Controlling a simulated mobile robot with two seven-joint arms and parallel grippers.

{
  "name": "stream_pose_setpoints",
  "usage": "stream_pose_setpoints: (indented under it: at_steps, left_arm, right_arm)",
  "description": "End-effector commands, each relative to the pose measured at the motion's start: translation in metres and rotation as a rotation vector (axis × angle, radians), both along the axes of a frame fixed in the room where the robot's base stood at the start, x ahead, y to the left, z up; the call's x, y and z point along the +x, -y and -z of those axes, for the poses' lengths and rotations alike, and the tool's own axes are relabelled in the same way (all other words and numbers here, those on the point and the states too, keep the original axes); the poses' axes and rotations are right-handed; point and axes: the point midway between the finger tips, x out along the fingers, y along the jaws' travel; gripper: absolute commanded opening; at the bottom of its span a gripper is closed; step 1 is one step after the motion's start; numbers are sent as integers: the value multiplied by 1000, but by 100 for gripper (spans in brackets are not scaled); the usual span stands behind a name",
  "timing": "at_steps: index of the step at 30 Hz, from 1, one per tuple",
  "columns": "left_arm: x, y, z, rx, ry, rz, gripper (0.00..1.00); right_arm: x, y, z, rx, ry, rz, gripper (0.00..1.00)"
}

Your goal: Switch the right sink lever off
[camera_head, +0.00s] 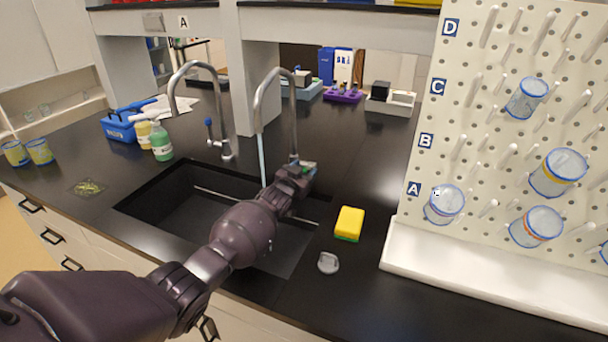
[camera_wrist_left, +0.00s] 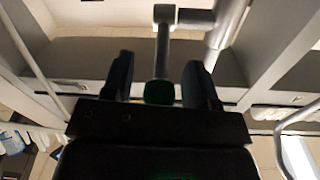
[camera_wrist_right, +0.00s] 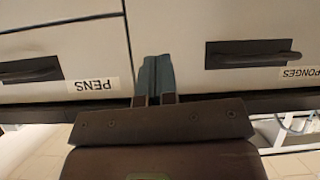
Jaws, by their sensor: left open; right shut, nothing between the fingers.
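The right sink tap (camera_head: 258,100) is a grey gooseneck at the back of the sink. A thin water stream (camera_head: 262,160) runs from its spout. My left gripper (camera_head: 304,168) is at the base of this tap and hides much of its lever. In the left wrist view, my left gripper (camera_wrist_left: 158,75) is open, with the lever's rod and dark green end (camera_wrist_left: 160,92) between its fingers. A clear gap shows on each side. My right gripper (camera_wrist_right: 154,78) is shut and empty in the right wrist view, in front of drawer fronts.
The left tap (camera_head: 190,70) has a blue-tipped lever (camera_head: 208,122); no water shows there. The black sink (camera_head: 165,185) lies below my left arm. A yellow sponge (camera_head: 349,223), a grey object (camera_head: 328,263) and a pegboard (camera_head: 500,130) with beakers stand right. Bottles (camera_head: 161,142) stand left.

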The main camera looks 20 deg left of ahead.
Motion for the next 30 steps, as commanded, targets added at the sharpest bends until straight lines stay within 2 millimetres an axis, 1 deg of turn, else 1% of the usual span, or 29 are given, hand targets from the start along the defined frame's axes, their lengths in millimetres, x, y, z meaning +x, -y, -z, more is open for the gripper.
stream_pose_setpoints:
  at_steps: [8, 9, 11, 19, 26, 30]
  left_arm:
    - [1, 0, -1, 0, 0, 0, 53]
    - [1, 0, -1, 0, 0, 0, 50]
    - [1, 0, -1, 0, 1, 0, 41]
    - [1, 0, -1, 0, 0, 0, 0]
    - [1, 0, -2, 0, -4, 0, 0]
    - [2, 0, -6, 2, -27, -1, 0]
  right_arm:
    - [0, 0, 0, -1, 0, -1, 0]
    - [0, 1, 0, -2, 0, -1, 0]
    - [0, 1, 0, -2, 0, -1, 0]
    - [-5, 2, 3, -3, -9, 1, 0]
    - [-8, 2, 4, -3, -17, 3, 0]
    - [-6, 2, -3, -3, -13, 3, 0]
